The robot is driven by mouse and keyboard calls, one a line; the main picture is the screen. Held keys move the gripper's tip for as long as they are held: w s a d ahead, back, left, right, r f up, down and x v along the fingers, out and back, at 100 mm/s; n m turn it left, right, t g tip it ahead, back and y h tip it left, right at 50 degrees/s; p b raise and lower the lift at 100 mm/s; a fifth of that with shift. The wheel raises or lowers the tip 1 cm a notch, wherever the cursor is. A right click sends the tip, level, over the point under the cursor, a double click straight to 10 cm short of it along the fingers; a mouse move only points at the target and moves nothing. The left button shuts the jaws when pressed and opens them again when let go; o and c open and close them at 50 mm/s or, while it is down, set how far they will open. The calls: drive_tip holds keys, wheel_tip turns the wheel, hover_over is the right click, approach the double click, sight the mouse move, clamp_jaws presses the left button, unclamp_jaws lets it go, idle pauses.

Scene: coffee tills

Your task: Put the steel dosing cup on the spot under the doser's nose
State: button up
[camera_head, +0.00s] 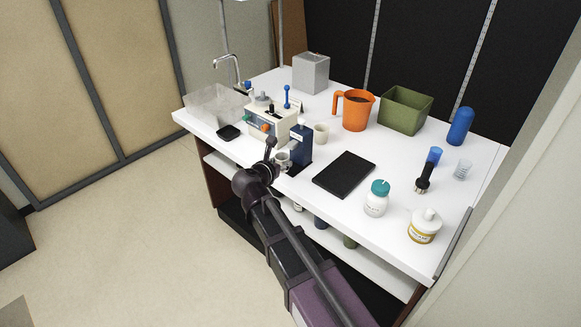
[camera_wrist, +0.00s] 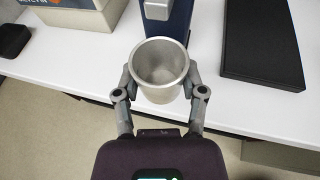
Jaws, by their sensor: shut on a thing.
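My gripper (camera_wrist: 160,85) is shut on the steel dosing cup (camera_wrist: 160,62), one finger on each side. The cup is upright and empty inside, with its open mouth toward the wrist camera. In the head view my gripper (camera_head: 279,162) holds the cup (camera_head: 283,156) at the table's front edge, just in front of the dark blue doser (camera_head: 301,145). In the wrist view the doser (camera_wrist: 176,25) stands just beyond the cup, its grey nose (camera_wrist: 157,9) above the cup's far rim in the picture. The spot under the nose is hidden.
A black flat pad (camera_head: 345,174) lies right of the doser. A cream machine (camera_head: 268,127) with coloured knobs stands left of it, and a small pale cup (camera_head: 321,134) behind it. An orange jug (camera_head: 355,110) and green bin (camera_head: 405,109) stand farther back.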

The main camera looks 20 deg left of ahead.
sight(294, 158)
drive_tip(key=shift+b+x, duration=0.3)
drive_tip(key=shift+x, duration=0.85)
drive_tip(key=shift+f, duration=0.1)
drive_tip(key=b+x, duration=0.1)
drive_tip(key=x, duration=0.2)
drive_tip(key=shift+f+b, duration=0.4)
drive_tip(key=shift+w+f+b, duration=0.5)
drive_tip(key=shift+w+f, duration=0.05)
drive_tip(key=shift+f, duration=0.2)
drive_tip(key=o, duration=1)
drive_tip(key=shift+o, duration=0.2)
drive_tip(key=shift+r, duration=0.15)
